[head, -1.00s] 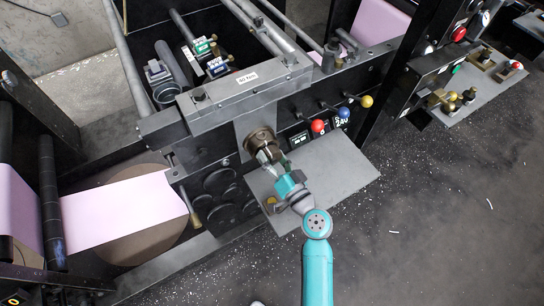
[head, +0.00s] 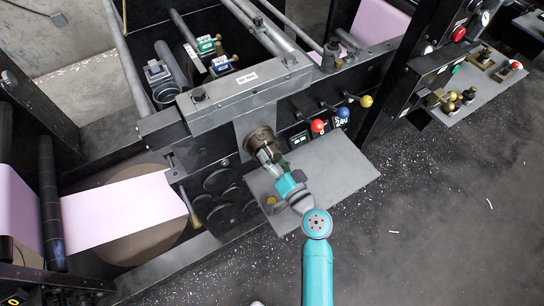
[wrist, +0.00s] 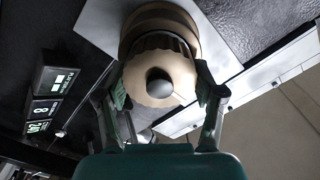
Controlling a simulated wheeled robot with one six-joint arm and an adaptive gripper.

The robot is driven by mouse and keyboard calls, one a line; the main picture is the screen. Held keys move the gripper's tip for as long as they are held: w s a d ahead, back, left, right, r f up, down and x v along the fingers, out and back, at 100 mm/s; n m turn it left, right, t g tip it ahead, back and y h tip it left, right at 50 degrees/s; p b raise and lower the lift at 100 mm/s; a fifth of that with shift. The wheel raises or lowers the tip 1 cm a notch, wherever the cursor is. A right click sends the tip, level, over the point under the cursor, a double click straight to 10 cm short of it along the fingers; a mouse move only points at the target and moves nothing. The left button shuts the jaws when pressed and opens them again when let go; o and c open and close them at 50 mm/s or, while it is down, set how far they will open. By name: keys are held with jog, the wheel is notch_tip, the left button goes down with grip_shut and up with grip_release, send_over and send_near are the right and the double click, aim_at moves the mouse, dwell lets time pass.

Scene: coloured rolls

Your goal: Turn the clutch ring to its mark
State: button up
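The clutch ring (wrist: 160,72) is a bronze, ridged round knob with a grey centre, on the front of the black machine. In the head view the ring (head: 259,139) sits below the grey beam, partly hidden by my gripper (head: 268,156). In the wrist view the two fingers of my gripper (wrist: 162,100) stand on either side of the ring, with the fingertips at its left and right edges. They look close against it, but firm contact is hard to make out. A mark on the ring cannot be made out clearly.
A grey shelf plate (head: 330,180) lies just right of and below my gripper. A pink web (head: 120,208) runs at the left.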

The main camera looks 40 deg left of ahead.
jog(key=o, duration=0.4)
jog(key=v, duration=1.2)
dwell(0.3)
